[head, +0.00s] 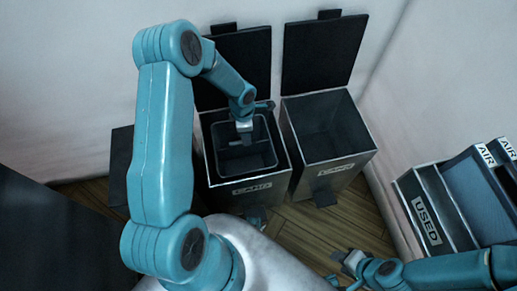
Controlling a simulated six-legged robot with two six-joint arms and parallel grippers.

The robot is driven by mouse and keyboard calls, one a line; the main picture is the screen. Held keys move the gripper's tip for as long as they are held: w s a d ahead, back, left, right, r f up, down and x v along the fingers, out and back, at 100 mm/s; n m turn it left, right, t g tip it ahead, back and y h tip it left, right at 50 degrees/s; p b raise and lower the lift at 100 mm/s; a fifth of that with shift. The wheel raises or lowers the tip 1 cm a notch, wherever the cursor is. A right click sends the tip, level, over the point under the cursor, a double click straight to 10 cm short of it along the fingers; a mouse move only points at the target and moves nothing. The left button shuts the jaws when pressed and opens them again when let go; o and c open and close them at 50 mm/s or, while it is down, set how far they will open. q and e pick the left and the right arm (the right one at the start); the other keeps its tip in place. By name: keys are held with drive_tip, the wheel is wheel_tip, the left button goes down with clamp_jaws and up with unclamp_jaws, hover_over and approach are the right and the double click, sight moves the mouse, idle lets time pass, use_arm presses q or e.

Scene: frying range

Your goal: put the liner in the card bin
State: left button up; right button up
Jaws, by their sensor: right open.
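A dark grey open-topped liner (268,165) sits inside the left of two bins, with its rim near the bin's own rim. This bin (222,176) has its lid up and a label on its front that is hard to read but looks like CARD. My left gripper (245,140) points down into the liner's opening. Its fingertips are small and dark, so I cannot tell whether they grip the liner. My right gripper (338,269) is open and empty, low over the floor at the lower right.
A second open bin (335,170) stands just right, empty, lid up. A rack (428,218) labelled USED and AIR stands against the right wall. A dark block (119,165) is left of the bins. Wooden floor (300,225) is bare in front of them.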

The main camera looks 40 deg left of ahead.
use_arm(q)
drive_tip(key=s+d+f+m+h, duration=0.1)
drive_tip(key=s+d+m, duration=0.6)
drive_tip(key=d+m, duration=0.4)
drive_tip(key=s+d+f+m+h, duration=0.1)
drive_tip(key=s+d+m+h, duration=0.1)
drive_tip(key=s+d+m, duration=0.6)
drive_tip(key=d+m, duration=0.4)
drive_tip(key=m, duration=0.1)
drive_tip(key=shift+d+f+m, duration=0.15)
drive_tip(key=shift+f+m, duration=0.15)
drive_tip(key=shift+m, duration=0.1)
